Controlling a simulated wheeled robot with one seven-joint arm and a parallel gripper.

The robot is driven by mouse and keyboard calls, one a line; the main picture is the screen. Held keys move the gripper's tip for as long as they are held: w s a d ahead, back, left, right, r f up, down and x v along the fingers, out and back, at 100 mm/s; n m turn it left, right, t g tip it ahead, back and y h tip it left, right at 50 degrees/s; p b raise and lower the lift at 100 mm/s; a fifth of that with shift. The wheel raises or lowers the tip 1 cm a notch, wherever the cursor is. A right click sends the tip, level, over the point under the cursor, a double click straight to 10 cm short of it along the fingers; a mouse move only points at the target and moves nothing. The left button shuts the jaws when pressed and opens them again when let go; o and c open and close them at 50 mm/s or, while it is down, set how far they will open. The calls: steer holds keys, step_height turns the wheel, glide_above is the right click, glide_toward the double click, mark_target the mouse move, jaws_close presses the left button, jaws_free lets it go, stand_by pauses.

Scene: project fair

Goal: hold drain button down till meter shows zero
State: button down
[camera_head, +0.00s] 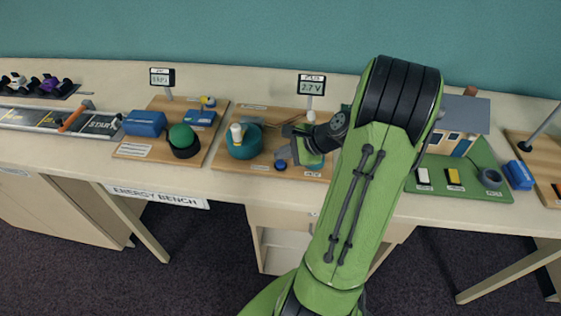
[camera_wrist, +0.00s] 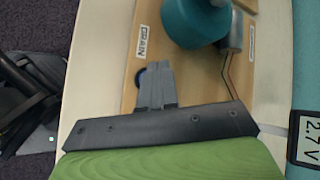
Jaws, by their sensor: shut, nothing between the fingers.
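The meter (camera_head: 311,87) stands on a white post at the back of the middle wooden board and reads 2.7 V. It also shows at the right edge of the wrist view (camera_wrist: 308,141). The blue drain button (camera_head: 280,165) is near the board's front edge. In the wrist view the button (camera_wrist: 139,78) is partly hidden by the grey fingers, beside the DRAIN label (camera_wrist: 146,42). My gripper (camera_head: 281,154) is shut and empty, its tips right at the button; it also shows in the wrist view (camera_wrist: 157,68). I cannot tell whether it touches or presses the button.
A teal cylinder device (camera_head: 243,147) with a white knob stands left of my gripper. A board with a green dome (camera_head: 182,136) is farther left. A green board with a model house (camera_head: 462,125) is to the right, partly behind my arm.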

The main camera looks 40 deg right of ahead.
stand_by(0.3)
steer(key=shift+f, duration=0.4)
steer(key=shift+f, duration=0.3)
stand_by(0.3)
steer(key=shift+s+a+f+b, duration=0.1)
steer(key=shift+s+f+b, duration=0.1)
steer(key=shift+f+b, duration=0.3)
stand_by(0.6)
steer(key=shift+r, duration=0.1)
stand_by(0.8)
steer(key=shift+w, duration=0.1)
stand_by(1.0)
steer(key=shift+w+r+p, duration=0.1)
steer(key=shift+r+p, duration=1)
steer(key=shift+p, duration=0.15)
